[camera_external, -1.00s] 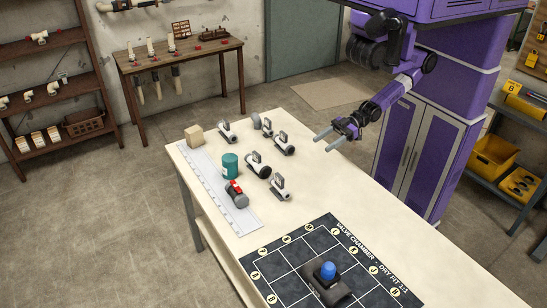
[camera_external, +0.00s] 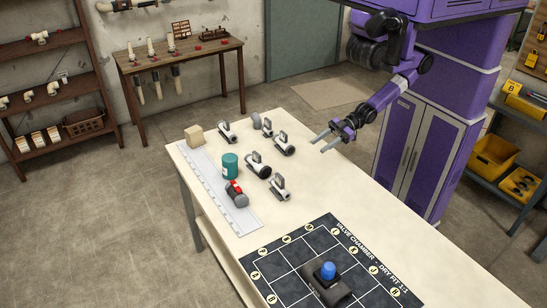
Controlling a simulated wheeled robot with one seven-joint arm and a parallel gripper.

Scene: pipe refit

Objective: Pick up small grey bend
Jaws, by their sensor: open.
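Several small grey-and-white pipe fittings lie on the pale table. One fitting (camera_external: 226,132) is at the left of the back group, another (camera_external: 263,125) is at its middle and a third (camera_external: 284,145) is at its right. Two more, a dark-ended fitting (camera_external: 258,166) and a paler fitting (camera_external: 280,189), lie nearer the front. They are too small for me to tell which is the small grey bend. My gripper (camera_external: 317,146) is open and empty above the table, to the right of the back group, with its fingers pointing left.
A teal can (camera_external: 230,166), a wooden block (camera_external: 195,136) and a red-and-grey fitting (camera_external: 236,194) stand near a pale ruler strip (camera_external: 213,184). A dark grid mat (camera_external: 283,264) holds a grey part with a blue top (camera_external: 328,271). The tabletop between mat and gripper is clear.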

